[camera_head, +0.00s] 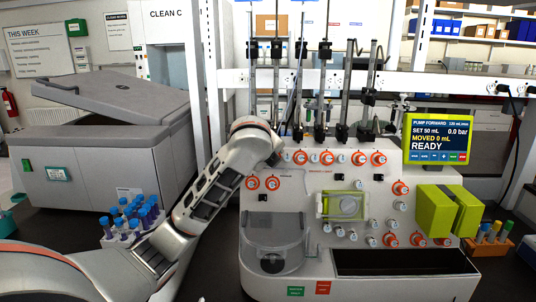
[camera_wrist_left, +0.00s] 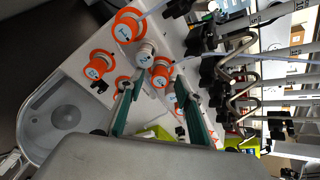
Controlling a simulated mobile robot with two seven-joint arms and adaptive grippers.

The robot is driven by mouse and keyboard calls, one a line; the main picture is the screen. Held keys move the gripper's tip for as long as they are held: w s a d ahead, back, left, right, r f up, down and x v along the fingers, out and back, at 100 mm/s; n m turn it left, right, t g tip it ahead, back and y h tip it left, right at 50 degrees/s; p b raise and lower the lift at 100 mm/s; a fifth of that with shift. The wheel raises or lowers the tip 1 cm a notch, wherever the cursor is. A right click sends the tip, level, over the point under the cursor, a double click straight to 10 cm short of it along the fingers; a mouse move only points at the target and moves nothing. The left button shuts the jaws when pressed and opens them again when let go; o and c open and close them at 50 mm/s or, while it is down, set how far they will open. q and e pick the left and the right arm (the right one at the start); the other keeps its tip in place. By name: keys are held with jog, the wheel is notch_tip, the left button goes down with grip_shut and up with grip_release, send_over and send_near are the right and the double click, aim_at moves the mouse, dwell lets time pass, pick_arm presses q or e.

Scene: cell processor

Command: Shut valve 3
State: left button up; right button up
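The cell processor (camera_head: 300,215) carries several orange-ringed valve knobs. An upper row includes one knob (camera_head: 300,157) just right of my left wrist, and a lower pair (camera_head: 262,183) sits below the wrist. The valve numbers are too small to read, so I cannot tell which is valve 3. In the left wrist view, my left gripper (camera_wrist_left: 157,77) is open, its two green fingers spread. An orange-ringed knob (camera_wrist_left: 161,72) appears between the fingertips; I cannot tell if they touch it. Other orange-ringed knobs (camera_wrist_left: 128,26) (camera_wrist_left: 97,65) lie beyond the left finger. My right gripper is not in view.
Clamps and tubing on upright rods (camera_head: 322,90) rise behind the panel. A clear round chamber (camera_head: 275,240) is at its lower left. A display (camera_head: 438,137) reads READY. A rack of blue-capped tubes (camera_head: 125,235) stands beside my left arm. Green blocks (camera_head: 435,212) sit at right.

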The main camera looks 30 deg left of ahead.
pick_arm(q)
jog(key=v, duration=1.1)
dwell(0.4)
